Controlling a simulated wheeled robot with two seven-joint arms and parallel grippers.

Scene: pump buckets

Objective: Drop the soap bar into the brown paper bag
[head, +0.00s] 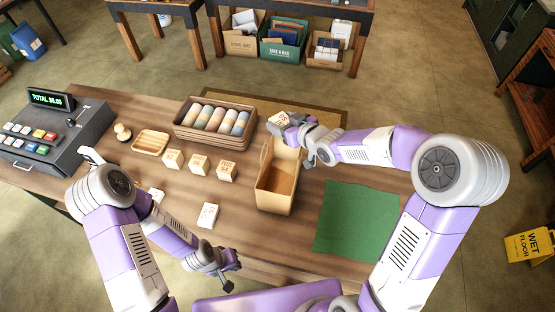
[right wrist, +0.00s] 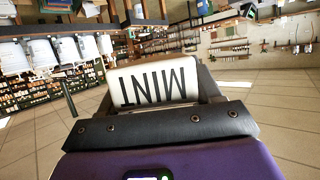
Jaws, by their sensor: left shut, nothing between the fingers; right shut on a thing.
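The brown paper bag (head: 276,198) stands open and upright on the counter, its inside visible from above. My right gripper (head: 283,122) is shut on a pale soap bar (head: 277,119) at the bag's far upper edge. In the right wrist view the soap bar (right wrist: 152,84) shows the word MINT and sits between the fingers. From these views I cannot tell how far over the opening it is. My left gripper (head: 230,284) is shut and empty near the counter's front edge, away from the bag.
Several small labelled blocks (head: 198,164) lie left of the bag. Behind them are a wooden dish (head: 151,142) and a tray of rolled items (head: 176,130). A cash register (head: 45,135) stands at left. A green cloth (head: 356,222) lies flat right of the bag.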

